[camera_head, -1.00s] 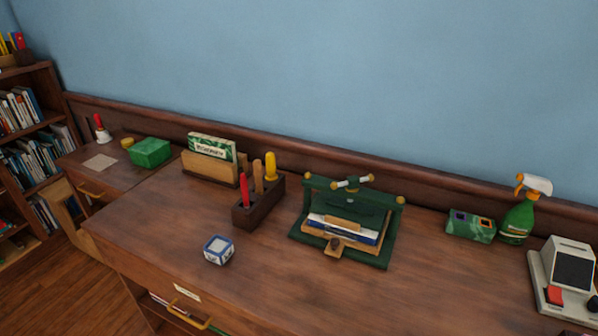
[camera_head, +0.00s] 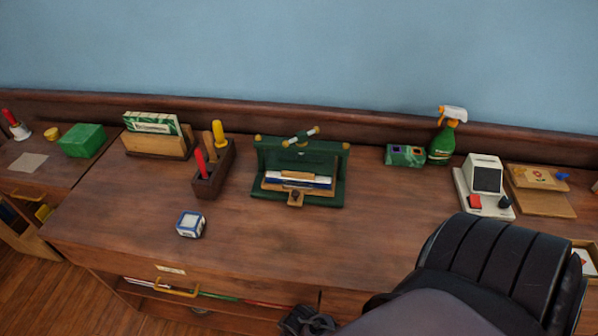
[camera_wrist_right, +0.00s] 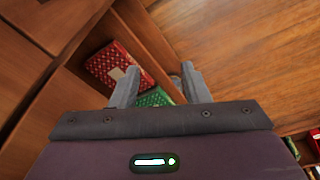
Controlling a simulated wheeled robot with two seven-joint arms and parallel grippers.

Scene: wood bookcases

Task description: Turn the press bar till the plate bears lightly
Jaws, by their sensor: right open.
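The green press (camera_head: 298,170) stands on the desk against the back, with gold knobs on its top corners. Its press bar (camera_head: 300,136), with pale ends, lies slanted across the top. Under the green plate (camera_head: 299,160) are a few flat books (camera_head: 298,180); whether the plate touches them I cannot tell. My right gripper (camera_wrist_right: 160,69) is open and empty in the right wrist view. It is low in front of the desk, well away from the press, pointing towards a lower shelf and the floor. My left gripper is out of view.
A tool block (camera_head: 213,170) stands left of the press, a blue-white cube (camera_head: 190,223) in front left. The desk front before the press is clear.

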